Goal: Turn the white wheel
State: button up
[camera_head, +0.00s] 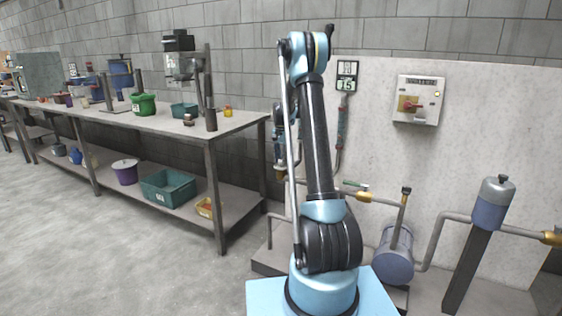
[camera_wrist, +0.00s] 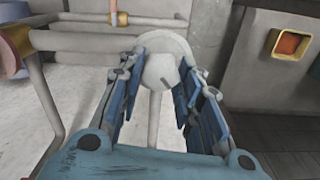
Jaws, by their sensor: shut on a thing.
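The white wheel (camera_wrist: 168,42) shows in the wrist view as a pale rounded rim with a hub, at the top middle. A pale stem runs down below it. My gripper (camera_wrist: 160,78) has its blue jointed fingers on either side of the wheel's hub and is shut on it. The finger pads partly hide the hub's sides. In the head view my arm rises in the middle of the picture, and I cannot make out the wheel or the gripper's fingers there.
Grey pipes (camera_wrist: 75,40) run left of the wheel in the wrist view. A yellow-rimmed box (camera_wrist: 290,44) is at upper right. In the head view a workbench (camera_head: 160,122) stands left, a control box (camera_head: 418,99) hangs on the wall, and a grey tank (camera_head: 396,262) sits right of my arm.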

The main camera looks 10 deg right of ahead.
aim_at(281, 160)
jog(key=n, duration=0.6)
jog(key=shift+w+a, duration=0.15)
jog(key=shift+a, duration=0.05)
jog(key=n, duration=0.6)
dwell(0.4)
jog(key=o, duration=1)
jog(key=shift+d, duration=0.1)
jog(key=shift+o, duration=0.2)
notch_tip(281, 160, up, 12)
